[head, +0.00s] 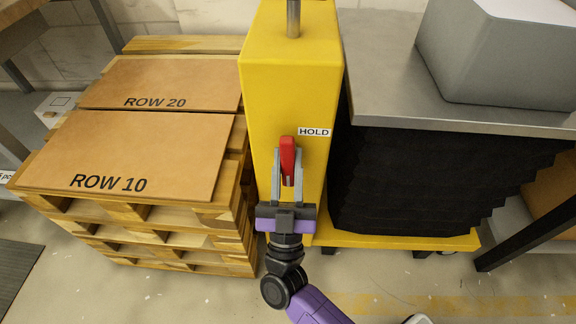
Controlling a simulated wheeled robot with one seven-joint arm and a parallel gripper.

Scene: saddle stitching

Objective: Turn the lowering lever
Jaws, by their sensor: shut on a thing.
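The lowering lever (288,156) is a red handle on the front of a yellow column (290,95). It stands about upright, with its top just below and left of a white label reading HOLD (314,132). My gripper (288,165) reaches up from below and is shut on the lever, one grey finger on each side. The lever's lower end and its pivot are partly hidden behind the fingers and the gripper body.
Stacked wooden pallets with boards marked ROW 10 (140,155) and ROW 20 (170,85) stand close on the left. On the right, a grey platform (385,75) over black bellows (400,185) carries a grey block (500,55). Floor is open in front.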

